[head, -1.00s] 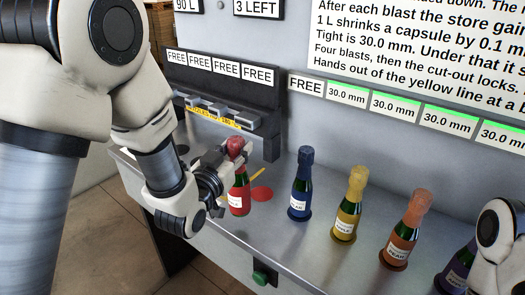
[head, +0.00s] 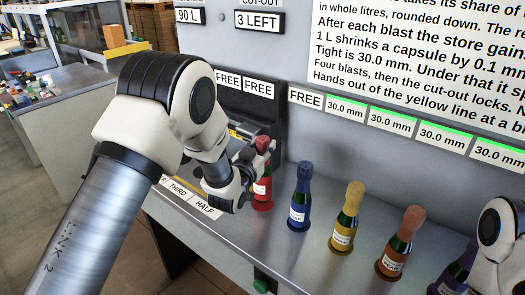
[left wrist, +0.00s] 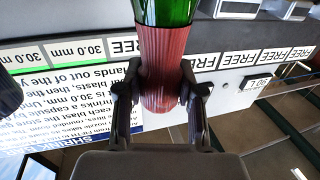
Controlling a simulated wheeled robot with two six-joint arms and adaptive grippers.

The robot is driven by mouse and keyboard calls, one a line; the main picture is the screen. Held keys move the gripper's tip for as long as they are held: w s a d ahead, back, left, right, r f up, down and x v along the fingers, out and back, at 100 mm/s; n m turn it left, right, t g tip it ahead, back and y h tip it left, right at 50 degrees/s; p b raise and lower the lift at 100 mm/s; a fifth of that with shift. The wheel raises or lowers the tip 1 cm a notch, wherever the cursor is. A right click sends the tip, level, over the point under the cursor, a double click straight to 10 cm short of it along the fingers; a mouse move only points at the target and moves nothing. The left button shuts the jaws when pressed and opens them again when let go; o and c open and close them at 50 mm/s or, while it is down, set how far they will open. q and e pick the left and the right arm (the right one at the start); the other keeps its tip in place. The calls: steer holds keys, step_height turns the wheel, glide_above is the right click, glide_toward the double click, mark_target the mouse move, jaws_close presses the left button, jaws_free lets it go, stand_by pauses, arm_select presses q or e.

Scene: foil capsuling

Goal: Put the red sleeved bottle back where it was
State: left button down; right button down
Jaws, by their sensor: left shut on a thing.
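The red sleeved bottle (head: 263,187) is upright in the head view, right over the red disc (head: 262,206) on the grey counter. I cannot tell whether its base touches the disc. My left gripper (head: 261,150) is shut on the neck's red sleeve, near the top. In the left wrist view the red sleeve (left wrist: 163,60) is between both fingers (left wrist: 160,95), with green glass beyond it. My right gripper is out of view.
A blue bottle (head: 300,200), a yellow bottle (head: 346,218) and an orange bottle (head: 401,245) stand in a row to the right. A dark purple bottle (head: 455,280) is partly hidden by my right arm. A labelled panel (head: 340,115) rises behind.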

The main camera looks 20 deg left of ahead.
arm_select(q)
step_height(320, 180, down, 2)
steer(key=shift+f+p, duration=0.1)
steer(key=shift+p, duration=0.35)
steer(key=shift+f+b, duration=0.2)
steer(key=shift+b, duration=0.1)
steer(key=c, duration=0.7)
jaws_free()
